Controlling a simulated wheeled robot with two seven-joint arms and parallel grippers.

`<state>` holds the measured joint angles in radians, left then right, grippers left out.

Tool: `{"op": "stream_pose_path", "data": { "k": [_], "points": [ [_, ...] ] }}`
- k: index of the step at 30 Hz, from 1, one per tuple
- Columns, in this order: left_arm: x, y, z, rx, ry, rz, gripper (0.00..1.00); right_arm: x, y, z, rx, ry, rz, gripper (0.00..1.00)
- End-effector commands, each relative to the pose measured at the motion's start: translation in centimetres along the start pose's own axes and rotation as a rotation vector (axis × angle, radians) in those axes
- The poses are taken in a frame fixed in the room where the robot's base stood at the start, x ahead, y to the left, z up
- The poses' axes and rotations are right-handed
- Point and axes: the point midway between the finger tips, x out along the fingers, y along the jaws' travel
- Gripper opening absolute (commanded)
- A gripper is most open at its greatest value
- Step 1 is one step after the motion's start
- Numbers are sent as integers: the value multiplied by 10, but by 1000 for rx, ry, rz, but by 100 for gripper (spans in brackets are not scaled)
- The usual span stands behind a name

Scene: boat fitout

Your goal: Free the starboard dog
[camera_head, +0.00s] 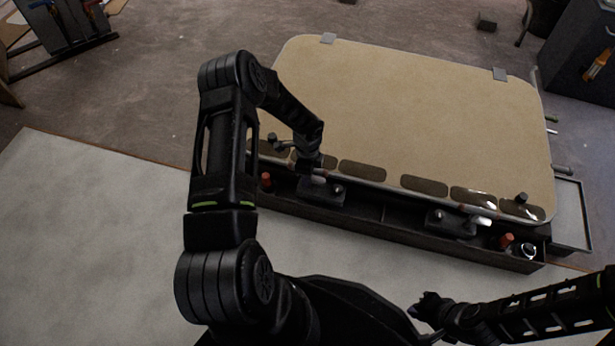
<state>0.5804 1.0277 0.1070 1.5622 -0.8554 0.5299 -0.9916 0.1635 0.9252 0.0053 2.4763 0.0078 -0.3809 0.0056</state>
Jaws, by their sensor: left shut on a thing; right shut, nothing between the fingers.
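A large tan hatch panel (410,110) with rounded corners has dark oval patches along its near edge. Two dark dog fittings sit below that edge: a left one (326,194) and a right one (448,221), whose pale handle (481,221) points right. Nothing visible labels either as starboard. My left gripper (315,172) is at the left dog, shut on what looks like its pale handle; the fingers partly hide it. My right gripper (424,302) is shut and empty, low in front, apart from the panel and the dogs.
A long dark trough (400,238) runs along the panel's near edge, with orange-topped items (506,240) at its ends. A grey tray (570,215) is at the right. A dark cabinet (585,60) stands at the far right. The pale floor (90,230) at left is clear.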

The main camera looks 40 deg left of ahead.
Motion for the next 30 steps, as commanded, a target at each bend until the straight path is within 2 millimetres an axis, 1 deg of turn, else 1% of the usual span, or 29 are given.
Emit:
{"op": "stream_pose_path", "data": {
  "k": [6, 15, 21, 30],
  "points": [
    [0, 0, -1, 194, 1, 0, 0, 2, 0, 0, 0, 1, 0, 0],
    [0, 0, 0, 382, 0, 0, 0, 2, 1, 0, 0, 1, 0, 0],
    [0, 0, 0, 435, 0, 0, 0, 2, 1, 0, 0, 1, 0, 0],
    [0, 0, 0, 447, 0, 0, 0, 2, 1, 0, 0, 1, 0, 0]
  ]
}}
